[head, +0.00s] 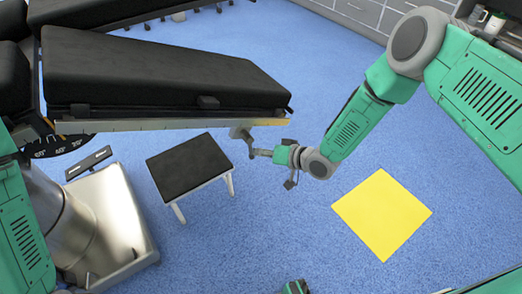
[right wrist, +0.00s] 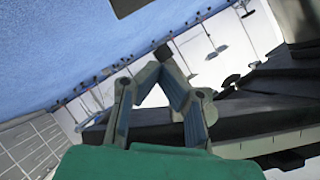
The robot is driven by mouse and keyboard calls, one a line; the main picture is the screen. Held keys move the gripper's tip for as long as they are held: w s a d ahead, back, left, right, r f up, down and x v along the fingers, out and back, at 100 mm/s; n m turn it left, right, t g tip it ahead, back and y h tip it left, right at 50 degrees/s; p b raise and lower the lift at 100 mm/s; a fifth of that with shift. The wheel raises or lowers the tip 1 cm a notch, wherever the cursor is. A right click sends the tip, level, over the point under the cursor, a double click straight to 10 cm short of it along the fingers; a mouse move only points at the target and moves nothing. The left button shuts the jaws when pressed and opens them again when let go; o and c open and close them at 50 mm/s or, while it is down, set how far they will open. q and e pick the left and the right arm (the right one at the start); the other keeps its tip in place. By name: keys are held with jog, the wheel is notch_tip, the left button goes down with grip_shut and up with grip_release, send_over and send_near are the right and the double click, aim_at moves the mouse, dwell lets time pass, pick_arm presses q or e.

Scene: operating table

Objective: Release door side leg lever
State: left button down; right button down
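The operating table's black leg section (head: 160,70) spans the upper left of the head view, with a metal side rail (head: 150,125) along its near edge. A small grey lever-like part (head: 240,132) hangs below the rail's right end. My right gripper (head: 256,152) is at this part's lower end, with its arm coming from the upper right. In the right wrist view the fingers of my right gripper (right wrist: 163,56) converge at dark tips. I cannot tell whether the lever is between them. My left arm shows at the left edge, but its gripper is not clearly visible.
A black-topped step stool (head: 188,163) stands below the rail. The table's metal base (head: 115,215) is at the lower left. A yellow square (head: 382,213) lies on the blue floor. Grey cabinets (head: 360,12) stand at the back.

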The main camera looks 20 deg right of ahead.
jog(key=shift+w+d+r, duration=0.1)
jog(key=shift+d+r, duration=0.05)
jog(key=shift+r+p, duration=0.6)
jog(key=shift+r, duration=0.1)
